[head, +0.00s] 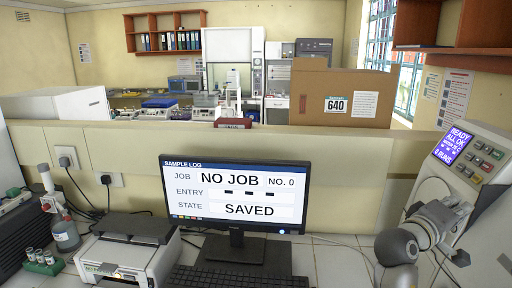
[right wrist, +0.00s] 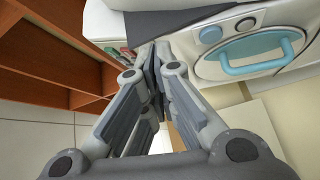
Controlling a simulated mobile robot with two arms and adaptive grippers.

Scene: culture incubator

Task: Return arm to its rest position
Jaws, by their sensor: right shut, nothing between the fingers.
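My right arm (head: 436,222) is in the lower right of the head view, raised in front of the white machine with the lit panel. My right gripper (right wrist: 157,70) fills the middle of the right wrist view, its grey fingers together with nothing between them. My left gripper is not in either view.
The white machine (head: 487,190) has a screen reading READY ALL OK, 0 RUNS. A round door with a light blue handle (right wrist: 262,68) shows in the wrist view. A monitor (head: 235,196) reads NO JOB, SAVED. A printer (head: 130,250) and keyboard (head: 238,278) occupy the bench.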

